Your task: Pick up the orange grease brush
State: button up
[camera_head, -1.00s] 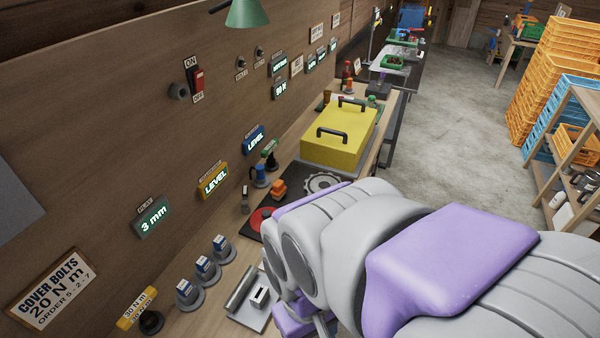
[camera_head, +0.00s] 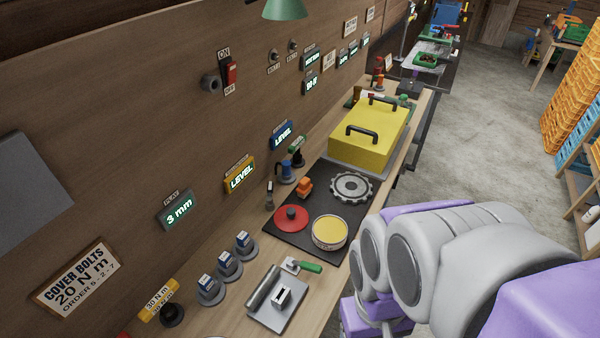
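A small blocky orange object (camera_head: 304,186) sits at the back left of the black mat (camera_head: 296,238) on the workbench. It is the only orange thing near that mat, but it is too small to tell for sure that it is the grease brush. My purple and grey arm fills the lower right of the view, to the right of the bench. My gripper's fingers do not show, and nothing touches the orange object.
A red disc (camera_head: 292,218), a yellow-topped round tin (camera_head: 330,232) and a grey gear (camera_head: 351,187) share the mat. A yellow box (camera_head: 368,140) stands behind. A green-handled tool (camera_head: 305,266) and a grey plate (camera_head: 280,300) lie in front. The wooden wall borders the left.

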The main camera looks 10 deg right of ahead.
aim_at(305, 188)
jog(key=i+l+u, duration=0.4)
jog(key=l, duration=0.3)
jog(key=i+l+u, duration=0.2)
jog(key=i+l, duration=0.1)
jog(key=l, duration=0.1)
